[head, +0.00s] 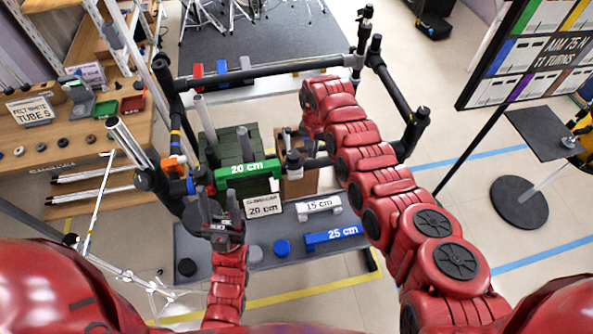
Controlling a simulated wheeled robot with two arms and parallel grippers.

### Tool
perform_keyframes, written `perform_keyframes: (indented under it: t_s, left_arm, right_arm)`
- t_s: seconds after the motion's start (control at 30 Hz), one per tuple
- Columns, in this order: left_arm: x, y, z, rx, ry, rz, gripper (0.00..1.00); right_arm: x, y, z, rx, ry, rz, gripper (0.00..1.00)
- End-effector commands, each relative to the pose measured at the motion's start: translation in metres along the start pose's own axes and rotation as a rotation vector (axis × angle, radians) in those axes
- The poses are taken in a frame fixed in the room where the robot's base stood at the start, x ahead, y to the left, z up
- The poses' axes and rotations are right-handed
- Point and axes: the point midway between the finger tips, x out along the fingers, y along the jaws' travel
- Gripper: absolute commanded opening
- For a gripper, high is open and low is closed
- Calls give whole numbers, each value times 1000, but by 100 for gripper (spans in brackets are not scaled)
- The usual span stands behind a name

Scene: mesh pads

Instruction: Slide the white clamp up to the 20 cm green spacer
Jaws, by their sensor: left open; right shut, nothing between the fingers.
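The green spacer (247,171), marked "20 cm", lies level in the middle of the black tube frame. A small white piece (274,185) shows at its right end, and a pale collar (294,160) sits on a short post right of it. I cannot tell which of these is the white clamp. My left gripper (222,203) is open, its fingers pointing up, just in front of and below the spacer's left end. It appears empty. My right arm reaches up and bends over; its gripper (307,150) is shut beside the pale collar, partly hidden, and contact is unclear.
A card (263,205) reading 20 cm stands below the spacer. A white 15 cm spacer (318,207) and a blue 25 cm spacer (332,238) lie on the grey mat (215,262), with round pads. The black frame's side tubes flank both arms. An orange clamp (175,165) is at left.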

Motion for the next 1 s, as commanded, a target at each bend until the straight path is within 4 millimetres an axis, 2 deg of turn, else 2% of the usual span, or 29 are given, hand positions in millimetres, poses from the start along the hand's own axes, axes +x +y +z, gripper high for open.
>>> perform_keyframes:
  t_s: [1.0]
  left_arm:
    - [-6, 0, 1, 0, 0, 0, 50]
  right_arm:
    - [0, -18, 10, 0, 1, 0, 0]
